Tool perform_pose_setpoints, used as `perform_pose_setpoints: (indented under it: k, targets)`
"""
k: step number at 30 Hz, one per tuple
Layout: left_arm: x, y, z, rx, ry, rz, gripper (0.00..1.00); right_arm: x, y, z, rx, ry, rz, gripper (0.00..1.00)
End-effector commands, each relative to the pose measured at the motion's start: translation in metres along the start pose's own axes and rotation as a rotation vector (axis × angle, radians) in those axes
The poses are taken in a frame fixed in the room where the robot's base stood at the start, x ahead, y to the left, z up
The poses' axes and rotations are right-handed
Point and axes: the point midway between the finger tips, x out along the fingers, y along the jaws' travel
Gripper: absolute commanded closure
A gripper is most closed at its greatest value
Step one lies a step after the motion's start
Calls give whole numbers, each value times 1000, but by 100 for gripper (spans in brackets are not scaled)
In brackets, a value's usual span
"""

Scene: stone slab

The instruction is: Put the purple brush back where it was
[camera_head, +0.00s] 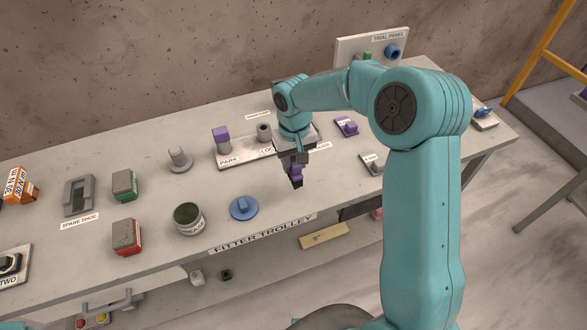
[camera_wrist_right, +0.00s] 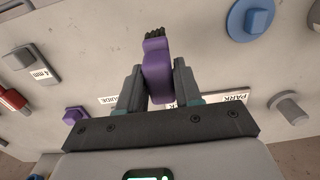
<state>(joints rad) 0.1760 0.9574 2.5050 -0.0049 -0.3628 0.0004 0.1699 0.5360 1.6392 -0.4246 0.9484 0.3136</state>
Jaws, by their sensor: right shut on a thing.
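The purple brush (camera_head: 295,170) is in my right gripper (camera_head: 292,156), above the trolley top, with its dark bristles pointing down. In the right wrist view the brush (camera_wrist_right: 157,72) sits between the two fingers of the gripper (camera_wrist_right: 158,85), which are shut on its purple handle. The bristle end shows beyond the fingertips. A pale plate (camera_head: 235,160) marked PARK lies behind the gripper, bearing a purple-topped block and a grey cylinder. My gripper and arm hide the plate's right part. My left gripper is not in view.
A blue round knob (camera_head: 243,208) and a green tin (camera_head: 188,219) stand left of the brush. A purple hex piece (camera_head: 347,127) and a small labelled block (camera_head: 371,164) lie to the right. The trial panel (camera_head: 345,50) stands behind.

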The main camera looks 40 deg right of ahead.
Motion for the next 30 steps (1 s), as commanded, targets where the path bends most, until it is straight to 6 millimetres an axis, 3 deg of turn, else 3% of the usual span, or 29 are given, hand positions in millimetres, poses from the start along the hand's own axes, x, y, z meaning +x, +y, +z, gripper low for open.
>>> perform_pose_setpoints:
  k: [8, 20, 21, 22, 30]
  targets:
    - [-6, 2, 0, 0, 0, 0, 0, 40, 0, -2, -1, -2, 0, 90]
    - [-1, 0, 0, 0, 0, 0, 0, 47, -1, -2, -1, 0, 0, 90]
    - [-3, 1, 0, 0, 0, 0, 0, 45, -1, -2, -1, 0, 0, 53]
    - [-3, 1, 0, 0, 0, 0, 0, 45, -1, -2, -1, 0, 0, 43]
    - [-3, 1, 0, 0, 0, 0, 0, 45, -1, -2, -1, -1, 0, 40]
